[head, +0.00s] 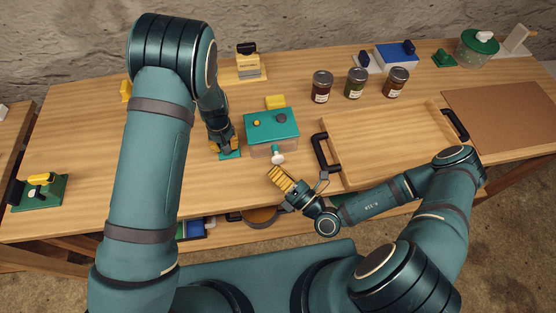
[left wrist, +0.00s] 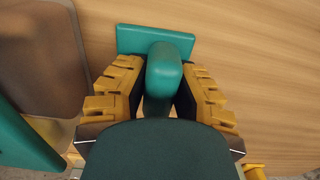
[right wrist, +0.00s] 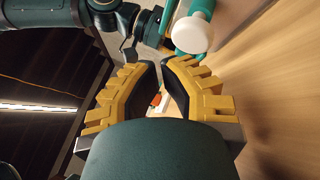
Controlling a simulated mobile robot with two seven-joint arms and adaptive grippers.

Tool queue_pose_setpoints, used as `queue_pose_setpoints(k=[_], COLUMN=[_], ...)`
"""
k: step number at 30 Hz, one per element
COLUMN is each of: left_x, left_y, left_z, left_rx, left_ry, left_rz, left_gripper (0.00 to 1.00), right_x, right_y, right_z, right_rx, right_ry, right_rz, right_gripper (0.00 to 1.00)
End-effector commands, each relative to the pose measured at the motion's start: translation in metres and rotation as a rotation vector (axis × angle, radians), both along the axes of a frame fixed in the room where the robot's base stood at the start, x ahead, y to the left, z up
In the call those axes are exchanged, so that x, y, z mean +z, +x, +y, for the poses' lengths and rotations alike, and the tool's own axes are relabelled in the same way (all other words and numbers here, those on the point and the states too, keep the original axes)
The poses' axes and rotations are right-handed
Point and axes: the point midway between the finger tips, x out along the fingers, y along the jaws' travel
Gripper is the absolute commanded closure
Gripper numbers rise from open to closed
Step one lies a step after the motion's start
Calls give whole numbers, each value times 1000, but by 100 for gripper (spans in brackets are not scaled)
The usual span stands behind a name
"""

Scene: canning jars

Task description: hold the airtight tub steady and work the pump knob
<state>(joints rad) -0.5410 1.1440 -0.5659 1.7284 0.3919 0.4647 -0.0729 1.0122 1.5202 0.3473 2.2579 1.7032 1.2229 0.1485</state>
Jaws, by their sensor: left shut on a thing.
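The airtight tub (head: 264,150) has clear walls and a teal lid (head: 272,124) with a yellow button and a dark round piece on top. The white pump knob (head: 277,158) sticks out at its front; it shows larger in the right wrist view (right wrist: 189,35), on a teal stem. My left gripper (head: 225,140) is at the tub's left, shut on a teal upright grip (left wrist: 164,68) with a flat teal plate; whether this joins the tub is unclear.
A wooden tray (head: 375,150) with dark handles lies right of the tub. Several jars (head: 356,83) stand behind it. A yellow block (head: 275,102) sits behind the tub. A green-based device (head: 38,191) stands at far left. The tabletop left of my left arm is mostly clear.

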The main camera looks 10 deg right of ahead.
Motion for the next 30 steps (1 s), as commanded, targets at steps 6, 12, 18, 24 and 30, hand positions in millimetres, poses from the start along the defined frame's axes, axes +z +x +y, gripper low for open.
queue_pose_setpoints(k=[6,12,18,24,30], left_x=[-2,-2,-2,-2,-2], left_y=[-2,-2,-2,-1,-1], left_z=[0,1,1,1,1], left_rx=[0,0,0,0,0], left_ry=[1,1,1,1,1], left_rz=[4,4,4,4,4], left_gripper=[100,100,100,100,100], right_x=[0,-1,-1,0,0], right_y=[-1,-16,-34,-48,-50], right_z=[0,0,-1,-1,-1], right_rx=[0,0,1,0,0], right_ry=[1,3,2,2,1], right_rz=[1,3,4,1,1], right_gripper=[100,100,100,100,100])
